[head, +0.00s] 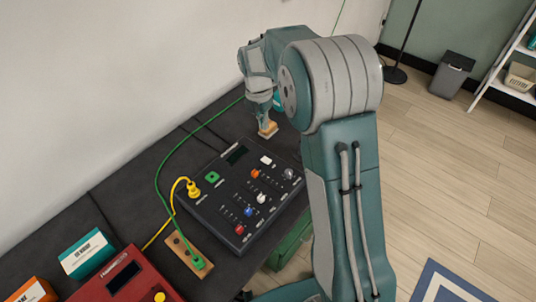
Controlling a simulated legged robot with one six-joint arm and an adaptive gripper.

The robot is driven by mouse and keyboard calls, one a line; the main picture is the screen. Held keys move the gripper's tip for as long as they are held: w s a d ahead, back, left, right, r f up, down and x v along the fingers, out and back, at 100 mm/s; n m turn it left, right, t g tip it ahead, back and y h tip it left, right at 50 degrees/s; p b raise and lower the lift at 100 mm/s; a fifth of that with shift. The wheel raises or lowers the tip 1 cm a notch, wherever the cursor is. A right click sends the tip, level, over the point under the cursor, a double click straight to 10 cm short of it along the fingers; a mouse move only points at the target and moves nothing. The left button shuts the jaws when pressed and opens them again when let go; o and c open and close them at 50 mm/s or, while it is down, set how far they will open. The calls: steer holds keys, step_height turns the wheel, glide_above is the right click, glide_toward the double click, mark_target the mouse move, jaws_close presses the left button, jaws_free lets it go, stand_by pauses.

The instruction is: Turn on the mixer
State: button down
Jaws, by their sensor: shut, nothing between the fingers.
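The mixer (236,207) is a black box on the dark table, with a dark display, a green button (212,177) near its left edge, slider tracks, and coloured knobs in red, blue, white, orange and grey. I cannot tell any lit lamp on it. A yellow plug (193,189) sits at its left edge, with a yellow cable running off to the lower left.
A wooden socket strip (188,257) holds a green plug (198,263); its green cable arcs past the mixer's left side. A red device (122,280), a teal box (86,254) and an orange box (33,290) stand at lower left. The wall borders the table's left side.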

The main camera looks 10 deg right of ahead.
steer(key=shift+a, duration=0.1)
glide_toward(265, 159)
steer(key=f, duration=0.2)
steer(key=s+d+f, duration=0.1)
steer(key=f, duration=0.2)
steer(key=s+f, duration=0.1)
steer(key=f, duration=0.1)
steer(key=shift+d+f, duration=0.25)
steer(key=shift+f, duration=0.05)
steer(key=shift+s+f, duration=0.15)
steer(key=shift+f, duration=0.1)
steer(key=shift+w+a+r, duration=0.25)
steer(key=shift+w+a, duration=0.2)
steer(key=shift+w, duration=0.2)
